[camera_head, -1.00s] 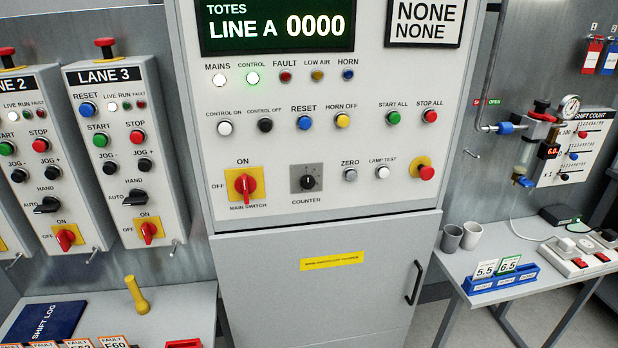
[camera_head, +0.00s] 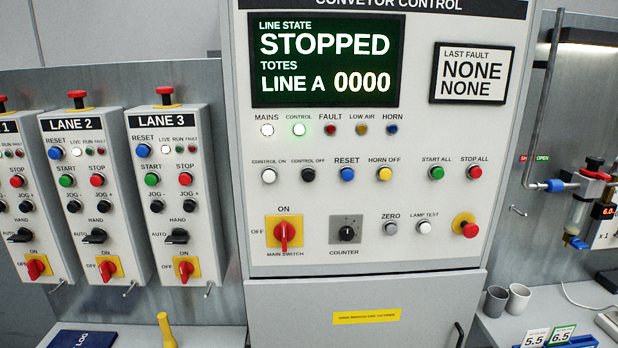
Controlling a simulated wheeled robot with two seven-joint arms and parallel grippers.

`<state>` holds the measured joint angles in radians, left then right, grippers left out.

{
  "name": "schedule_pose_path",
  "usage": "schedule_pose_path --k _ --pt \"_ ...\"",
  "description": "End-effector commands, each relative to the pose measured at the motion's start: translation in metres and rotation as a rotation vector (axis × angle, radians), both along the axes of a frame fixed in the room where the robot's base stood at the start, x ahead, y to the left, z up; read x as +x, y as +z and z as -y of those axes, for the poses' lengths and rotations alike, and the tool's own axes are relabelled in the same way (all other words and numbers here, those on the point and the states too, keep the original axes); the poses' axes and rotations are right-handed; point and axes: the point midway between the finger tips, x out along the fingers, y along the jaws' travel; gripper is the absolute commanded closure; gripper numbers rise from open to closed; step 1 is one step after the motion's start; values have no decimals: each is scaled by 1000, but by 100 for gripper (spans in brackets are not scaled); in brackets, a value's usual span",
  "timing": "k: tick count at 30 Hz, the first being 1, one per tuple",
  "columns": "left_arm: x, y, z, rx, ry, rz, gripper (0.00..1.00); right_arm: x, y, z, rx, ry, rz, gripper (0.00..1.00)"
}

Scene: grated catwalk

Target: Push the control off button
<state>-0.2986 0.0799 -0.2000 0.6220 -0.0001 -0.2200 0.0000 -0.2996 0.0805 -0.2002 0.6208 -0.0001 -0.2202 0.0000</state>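The control off button (camera_head: 308,174) is a small black button on the conveyor control panel (camera_head: 400,255), under its "CONTROL OFF" label. It sits between the white control on button (camera_head: 269,175) and the blue reset button (camera_head: 347,174). The display (camera_head: 325,60) reads "STOPPED", "TOTES", "LINE A 0000". The red main switch handle (camera_head: 282,235) stands upright toward ON. Neither of my grippers is in view, and nothing covers the panel.
Lane boxes with red top buttons, including the Lane 3 box (camera_head: 177,205), stand left of the panel. A yellow handle-like object (camera_head: 166,330) stands on the lower left table. Grey cups (camera_head: 508,299) stand on the right table. Air fittings (camera_head: 585,195) project from the right wall.

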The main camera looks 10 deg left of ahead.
Motion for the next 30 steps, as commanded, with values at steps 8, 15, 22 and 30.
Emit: schedule_pose_path --k 8,15,22,30 --pt "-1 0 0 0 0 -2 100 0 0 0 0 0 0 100" --pt "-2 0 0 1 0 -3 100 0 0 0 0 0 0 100" --pt "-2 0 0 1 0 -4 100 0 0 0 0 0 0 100" --pt "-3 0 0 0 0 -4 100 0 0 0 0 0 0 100"
